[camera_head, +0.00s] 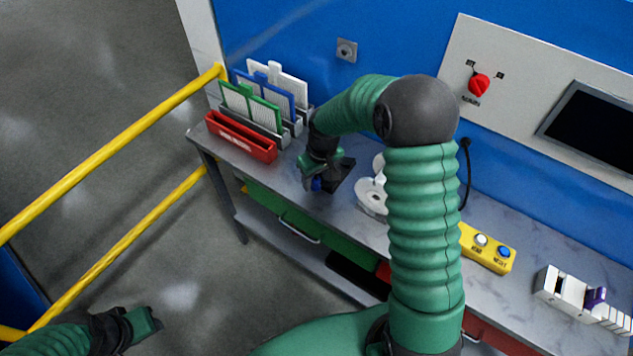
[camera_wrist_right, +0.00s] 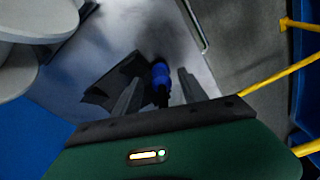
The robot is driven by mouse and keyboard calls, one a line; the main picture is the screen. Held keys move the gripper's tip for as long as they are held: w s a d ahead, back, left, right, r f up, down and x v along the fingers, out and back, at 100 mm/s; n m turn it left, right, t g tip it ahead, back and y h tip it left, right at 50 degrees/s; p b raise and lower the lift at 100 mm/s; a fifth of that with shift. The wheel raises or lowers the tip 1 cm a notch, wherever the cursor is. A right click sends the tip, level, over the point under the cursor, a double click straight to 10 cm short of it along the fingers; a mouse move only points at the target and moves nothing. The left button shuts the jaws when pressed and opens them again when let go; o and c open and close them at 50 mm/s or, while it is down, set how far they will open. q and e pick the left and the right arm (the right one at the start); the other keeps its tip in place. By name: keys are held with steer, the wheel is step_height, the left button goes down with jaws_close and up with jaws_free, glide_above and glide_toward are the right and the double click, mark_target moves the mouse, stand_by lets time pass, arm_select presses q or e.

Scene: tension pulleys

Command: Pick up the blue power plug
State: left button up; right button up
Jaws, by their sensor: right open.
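The blue power plug (camera_head: 316,184) shows in the head view as a small blue spot under my right gripper, near the front edge of the table. In the right wrist view the blue plug (camera_wrist_right: 160,75) lies between the two dark fingers, with its darker end toward the palm. My right gripper (camera_head: 318,178) is open around it, and it also shows in the wrist view (camera_wrist_right: 158,82). I cannot tell whether the fingers touch the plug. My left gripper (camera_head: 148,322) hangs at the lower left, away from the table; its jaw state is unclear.
The grey table (camera_head: 330,212) has a red bin (camera_head: 240,137) and a rack of coloured panels (camera_head: 262,98) at left. White pulleys (camera_head: 370,197) stand right of my gripper. A yellow button box (camera_head: 486,249) sits farther right. Yellow rails (camera_head: 120,148) border the left.

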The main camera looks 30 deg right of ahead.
steer(key=shift+w+f, duration=0.15)
steer(key=shift+f, duration=0.05)
steer(key=shift+a, duration=0.1)
jaws_close()
steer(key=shift+r, duration=0.15)
